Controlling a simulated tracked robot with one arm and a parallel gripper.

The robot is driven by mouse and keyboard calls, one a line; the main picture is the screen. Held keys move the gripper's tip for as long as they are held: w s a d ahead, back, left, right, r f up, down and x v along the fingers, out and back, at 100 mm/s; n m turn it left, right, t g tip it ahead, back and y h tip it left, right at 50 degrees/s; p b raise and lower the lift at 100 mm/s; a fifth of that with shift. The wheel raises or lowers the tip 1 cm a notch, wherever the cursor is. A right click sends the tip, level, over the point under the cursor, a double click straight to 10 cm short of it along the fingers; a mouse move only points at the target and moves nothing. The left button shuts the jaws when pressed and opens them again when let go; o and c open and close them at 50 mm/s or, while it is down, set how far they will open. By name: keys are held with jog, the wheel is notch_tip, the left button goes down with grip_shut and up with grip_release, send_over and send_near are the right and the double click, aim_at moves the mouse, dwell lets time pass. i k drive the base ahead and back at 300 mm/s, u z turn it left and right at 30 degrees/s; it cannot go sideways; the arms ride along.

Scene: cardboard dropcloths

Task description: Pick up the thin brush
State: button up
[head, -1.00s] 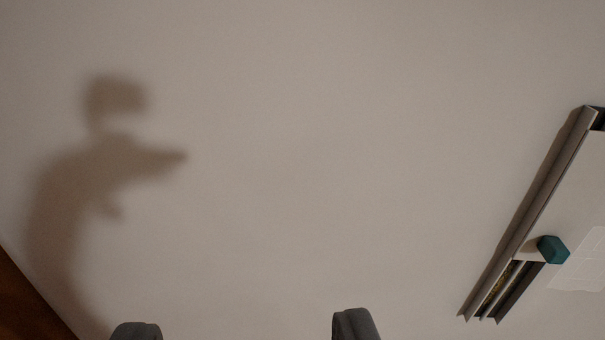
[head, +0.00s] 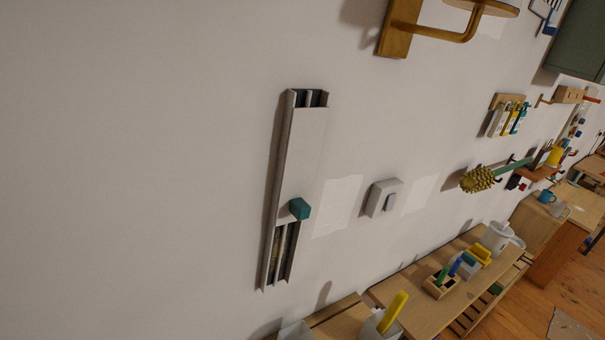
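I cannot tell for sure which item is the thin brush. A wooden holder (head: 440,286) on a shelf at lower right has slim upright items in it, one green (head: 443,272) and one blue (head: 456,266). A yellow-handled item (head: 393,312) stands in a pale cup (head: 372,329) at the bottom edge. A bristly yellow head (head: 478,180) on a green handle (head: 513,165) sticks out at the right. These are small and far off. My gripper is not in this view.
The view is tilted. A bare pale wall fills the left. A grey rail with a sliding teal knob (head: 299,209) is on it, with a switch (head: 384,198) to its right. A wooden bracket (head: 398,28) juts out above. Wooden shelves (head: 428,316) and a wooden floor (head: 566,285) lie lower right.

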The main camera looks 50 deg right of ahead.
aim_at(401, 297)
jog(key=z, duration=1.75)
